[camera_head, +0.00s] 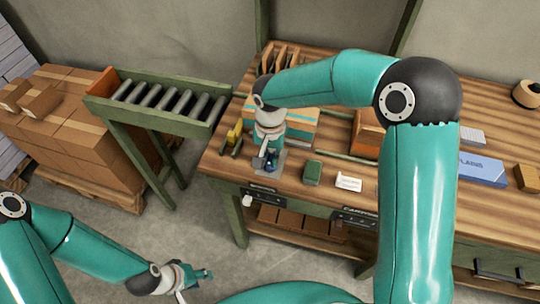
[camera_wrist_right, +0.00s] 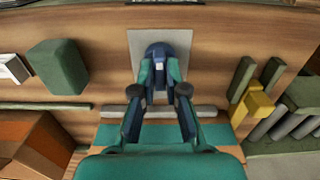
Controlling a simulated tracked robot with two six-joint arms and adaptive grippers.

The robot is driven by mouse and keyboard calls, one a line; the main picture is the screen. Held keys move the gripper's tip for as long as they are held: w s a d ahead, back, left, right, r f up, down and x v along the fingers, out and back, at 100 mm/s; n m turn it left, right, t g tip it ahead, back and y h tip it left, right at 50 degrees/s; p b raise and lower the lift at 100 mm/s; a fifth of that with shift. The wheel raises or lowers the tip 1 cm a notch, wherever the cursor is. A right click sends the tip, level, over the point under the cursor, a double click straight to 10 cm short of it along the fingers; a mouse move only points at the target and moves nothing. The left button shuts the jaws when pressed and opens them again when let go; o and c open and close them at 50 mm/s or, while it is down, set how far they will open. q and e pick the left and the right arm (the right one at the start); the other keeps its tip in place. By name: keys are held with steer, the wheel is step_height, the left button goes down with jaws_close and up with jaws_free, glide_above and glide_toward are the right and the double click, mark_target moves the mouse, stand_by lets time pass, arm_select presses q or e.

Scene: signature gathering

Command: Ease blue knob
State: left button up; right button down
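The blue knob (camera_wrist_right: 157,52) stands on a light grey plate (camera_wrist_right: 131,42) on the wooden bench, with a small white mark on its face. In the head view the blue knob (camera_head: 271,165) is small and partly covered by my right gripper (camera_head: 266,161). In the right wrist view, my right gripper (camera_wrist_right: 160,72) has one teal fingertip on each side of the knob, with no clear gap between. My left gripper (camera_head: 197,277) hangs low over the floor at the bottom left, away from the bench; its fingers are too small to read.
A dark green block (camera_head: 313,172) and a white card (camera_head: 348,182) lie right of the knob. Yellow pieces (camera_head: 234,134) stand left of it. A roller conveyor (camera_head: 165,100) and stacked cartons (camera_head: 66,120) are further left. A blue box (camera_head: 482,169) lies at the right.

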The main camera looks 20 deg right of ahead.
steer(key=shift+n, duration=0.4)
steer(key=n+b, duration=0.1)
steer(key=n, duration=0.2)
steer(key=shift+b, duration=0.3)
steer(key=n, duration=0.5)
steer(key=shift+n+b, duration=0.35)
steer(key=shift+n, duration=0.05)
steer(key=n, duration=0.3)
steer(key=shift+r+n, duration=0.1)
steer(key=shift+n, duration=2.4)
steer(key=shift+w, duration=0.1)
steer(key=c, duration=1.2)
jaws_free()
steer(key=shift+r, duration=0.1)
